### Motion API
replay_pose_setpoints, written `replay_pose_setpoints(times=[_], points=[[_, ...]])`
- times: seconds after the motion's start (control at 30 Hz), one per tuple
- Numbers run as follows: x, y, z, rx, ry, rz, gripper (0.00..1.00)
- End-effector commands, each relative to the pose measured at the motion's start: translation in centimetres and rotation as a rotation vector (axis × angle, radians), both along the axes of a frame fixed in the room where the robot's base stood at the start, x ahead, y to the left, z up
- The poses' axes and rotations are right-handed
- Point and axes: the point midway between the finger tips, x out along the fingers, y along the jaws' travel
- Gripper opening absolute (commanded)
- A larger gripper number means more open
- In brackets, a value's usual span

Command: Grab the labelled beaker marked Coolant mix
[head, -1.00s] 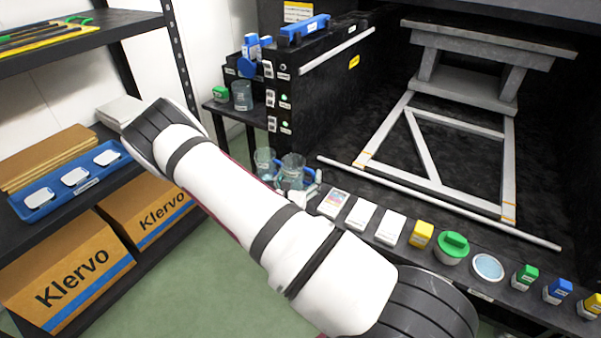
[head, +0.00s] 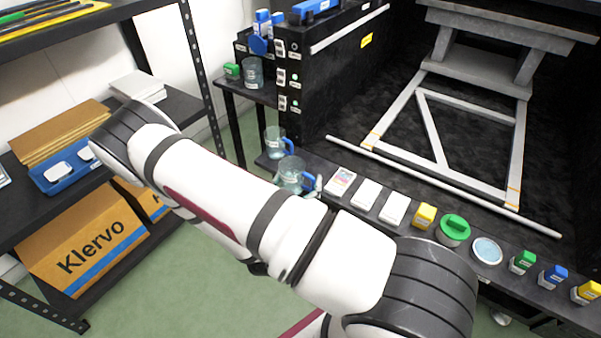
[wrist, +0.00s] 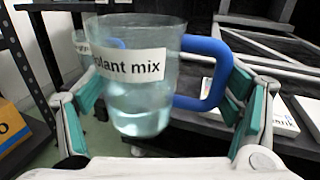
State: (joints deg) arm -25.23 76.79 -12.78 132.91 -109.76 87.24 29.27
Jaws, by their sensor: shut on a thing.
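The beaker marked "olant mix", its first letters cut off or hidden, fills the middle of the wrist view (wrist: 140,108). It is clear, upright, with bluish liquid and a blue handle on the right. My gripper (wrist: 165,95) is shut on it, with teal pads on either side. In the head view the beaker (head: 291,174) shows at the bench's left front edge, partly behind my arm. My gripper (head: 316,184) is mostly hidden there, with only a small pale part showing.
A second blue-handled beaker (head: 276,143) stands close behind on the bench corner. A shelf (head: 184,108) stands at left. Green floor (head: 200,290) is open between.

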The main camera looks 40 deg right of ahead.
Motion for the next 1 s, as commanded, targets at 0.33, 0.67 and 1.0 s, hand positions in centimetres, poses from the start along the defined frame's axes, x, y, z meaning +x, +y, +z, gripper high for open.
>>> replay_pose_setpoints(times=[0.33,0.67,1.0], points=[[-1.2,1.4,0.2,-0.001,0.001,0.0,0.51],[-1.4,1.8,0.2,-0.001,0.0,0.0,0.51],[-1.4,1.7,0.2,-0.001,-0.001,0.0,0.51]])
